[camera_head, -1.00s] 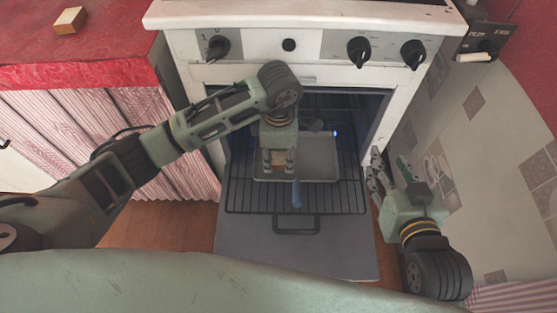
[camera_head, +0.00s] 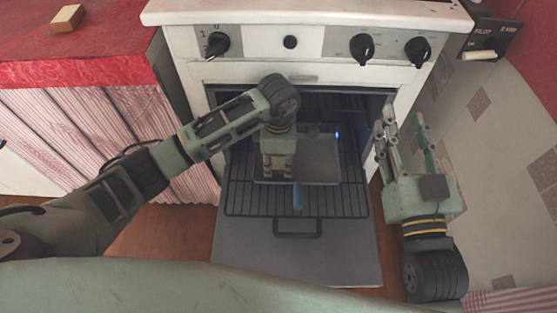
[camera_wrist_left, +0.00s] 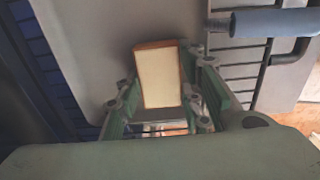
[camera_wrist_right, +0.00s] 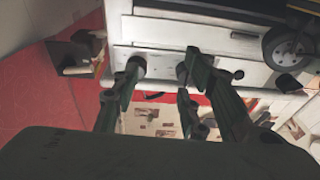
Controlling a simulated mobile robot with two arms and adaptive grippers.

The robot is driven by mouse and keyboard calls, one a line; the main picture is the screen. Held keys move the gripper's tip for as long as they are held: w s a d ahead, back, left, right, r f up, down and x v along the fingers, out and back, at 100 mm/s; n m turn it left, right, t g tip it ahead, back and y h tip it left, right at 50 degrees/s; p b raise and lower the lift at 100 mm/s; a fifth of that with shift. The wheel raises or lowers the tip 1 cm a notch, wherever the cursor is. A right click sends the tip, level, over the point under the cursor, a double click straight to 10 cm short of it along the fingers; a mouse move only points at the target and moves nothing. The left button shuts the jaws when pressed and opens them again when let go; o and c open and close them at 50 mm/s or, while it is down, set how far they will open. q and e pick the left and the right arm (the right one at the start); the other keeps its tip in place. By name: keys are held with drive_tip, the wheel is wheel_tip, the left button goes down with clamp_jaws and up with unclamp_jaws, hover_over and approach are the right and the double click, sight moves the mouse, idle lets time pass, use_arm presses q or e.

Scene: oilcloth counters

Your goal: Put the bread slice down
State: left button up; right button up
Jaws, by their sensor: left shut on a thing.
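The bread slice (camera_wrist_left: 158,78), pale with a brown crust, is between the fingers of my left gripper (camera_wrist_left: 162,100). In the head view my left gripper (camera_head: 278,170) points down over the left part of a grey pan (camera_head: 318,172) in the open oven, and its fingers largely hide the slice (camera_head: 278,165). The pan's bare surface (camera_wrist_left: 95,50) lies under the slice; I cannot tell whether they touch. My right gripper (camera_head: 400,128) is open and empty, to the right of the oven; its separated fingers (camera_wrist_right: 160,75) also show in the right wrist view.
The pan sits on a pulled-out wire rack (camera_head: 240,200), its blue handle (camera_head: 297,197) towards me. The oven door (camera_head: 300,255) hangs open below. A small bread-like block (camera_head: 67,18) lies on the red counter (camera_head: 110,35) at left. A tiled wall (camera_head: 500,150) is close on the right.

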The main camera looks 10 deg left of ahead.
sight(279, 163)
use_arm(q)
drive_tip(key=shift+f, duration=0.1)
drive_tip(key=o, duration=0.9)
use_arm(e)
drive_tip(key=shift+s+r, duration=0.1)
drive_tip(key=shift+r, duration=0.3)
drive_tip(key=shift+f, duration=0.1)
use_arm(q)
wheel_tip(279, 163, up, 7)
drive_tip(key=shift+r+p, duration=0.15)
drive_tip(key=shift+p, duration=0.9)
drive_tip(key=shift+r, duration=0.25)
use_arm(e)
wheel_tip(279, 163, down, 11)
drive_tip(key=s+d+g+h, duration=0.1)
drive_tip(key=d+g, duration=0.1)
drive_tip(key=g, duration=0.3)
drive_tip(key=shift+s+g+h, duration=0.3)
drive_tip(key=shift+g+h, duration=0.1)
